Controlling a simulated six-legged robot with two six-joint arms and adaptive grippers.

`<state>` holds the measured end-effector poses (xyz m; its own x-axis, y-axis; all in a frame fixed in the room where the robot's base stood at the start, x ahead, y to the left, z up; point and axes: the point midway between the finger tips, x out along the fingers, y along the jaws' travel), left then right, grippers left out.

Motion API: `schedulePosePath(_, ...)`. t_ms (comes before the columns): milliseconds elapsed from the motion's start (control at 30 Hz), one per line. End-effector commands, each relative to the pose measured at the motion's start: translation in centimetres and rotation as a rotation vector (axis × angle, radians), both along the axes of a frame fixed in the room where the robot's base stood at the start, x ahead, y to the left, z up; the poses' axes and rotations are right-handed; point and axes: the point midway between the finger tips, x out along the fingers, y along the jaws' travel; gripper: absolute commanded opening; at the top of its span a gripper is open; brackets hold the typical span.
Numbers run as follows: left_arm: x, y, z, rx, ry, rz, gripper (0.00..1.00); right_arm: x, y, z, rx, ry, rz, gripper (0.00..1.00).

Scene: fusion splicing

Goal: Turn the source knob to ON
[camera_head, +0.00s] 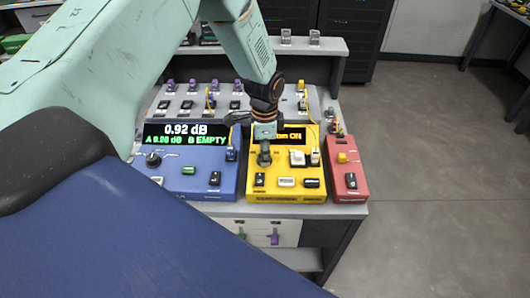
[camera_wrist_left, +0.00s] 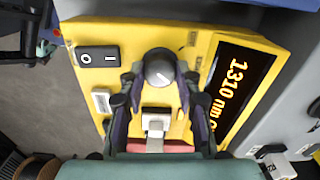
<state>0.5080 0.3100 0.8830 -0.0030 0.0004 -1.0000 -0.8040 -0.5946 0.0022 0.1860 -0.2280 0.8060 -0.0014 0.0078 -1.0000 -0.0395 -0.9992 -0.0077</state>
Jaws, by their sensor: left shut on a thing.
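The yellow source box (camera_head: 286,190) stands on the bench between a blue and a red box. Its grey round knob (camera_wrist_left: 159,69) carries a white pointer mark, seen close up in the left wrist view. My left gripper (camera_head: 264,150) reaches down from above, and its two fingers are shut on the knob's sides. The box's display (camera_wrist_left: 242,88) reads "1310 nm" and is cut off in the wrist view. In the head view, the display (camera_head: 297,138) ends in "ON", its start hidden behind my gripper. My right gripper is in neither view.
The blue box (camera_head: 200,184) shows "0.92 dB" and "B EMPTY". The red box (camera_head: 346,182) has a yellow knob. A black rocker switch (camera_wrist_left: 98,59) and a white-capped part (camera_wrist_left: 155,122) sit near the knob. The floor at right is clear.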

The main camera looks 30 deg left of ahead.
Motion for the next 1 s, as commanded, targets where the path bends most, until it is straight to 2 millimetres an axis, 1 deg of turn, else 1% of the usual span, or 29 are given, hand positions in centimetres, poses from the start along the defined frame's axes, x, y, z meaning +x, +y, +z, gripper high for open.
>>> schedulePosePath(300, 0.16, 0.09, 0.18, 0.001, -0.004, -0.091, 0.01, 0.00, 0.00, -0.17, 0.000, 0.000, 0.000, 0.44)
schedulePosePath(767, 0.22, 0.10, 0.23, 0.002, -0.006, -0.105, 0.01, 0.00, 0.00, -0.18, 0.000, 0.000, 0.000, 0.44)
schedulePosePath(800, 0.23, 0.11, 0.23, 0.002, -0.006, -0.105, 0.34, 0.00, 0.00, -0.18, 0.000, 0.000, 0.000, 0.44)
schedulePosePath(1000, 0.17, 0.07, 0.16, 0.000, -0.004, -0.103, 0.51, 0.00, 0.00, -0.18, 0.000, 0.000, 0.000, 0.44)
